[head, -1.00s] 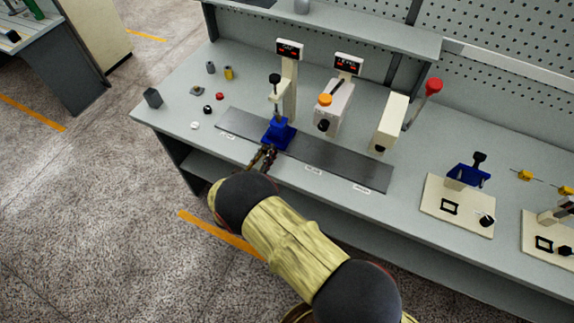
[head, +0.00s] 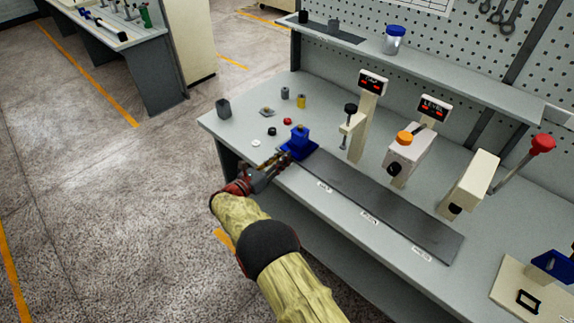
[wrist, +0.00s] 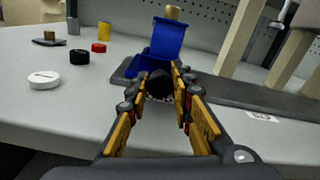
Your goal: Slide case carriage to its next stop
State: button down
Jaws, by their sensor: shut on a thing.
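The blue case carriage (head: 299,146) sits at the left end of the dark grey rail (head: 390,211), left of the first station (head: 352,130) and clear of it. In the wrist view the carriage (wrist: 163,42) shows an upright blue plate, with a tan piece (wrist: 173,12) at its top. My gripper (head: 284,159) reaches in from the front and is shut on the carriage's black knob (wrist: 159,83), with a finger on each side. My fingers partly hide the carriage's front and a label below the knob.
Stations with readouts (head: 434,106) stand behind the rail. Labels (head: 325,186) line the bench front. A white disc (head: 256,143), black ring (head: 272,131), red cap (head: 287,121) and yellow cylinder (head: 301,101) lie left of and behind the carriage. The rail right of it is clear.

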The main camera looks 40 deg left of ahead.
jog(key=shift+a, duration=0.2)
jog(key=c, duration=1.6)
grip_release()
jog(key=shift+a, duration=0.1)
jog(key=shift+c, duration=0.2)
jog(key=shift+o, duration=0.5)
jog(key=s, duration=1.2)
jog(key=shift+a, duration=0.4)
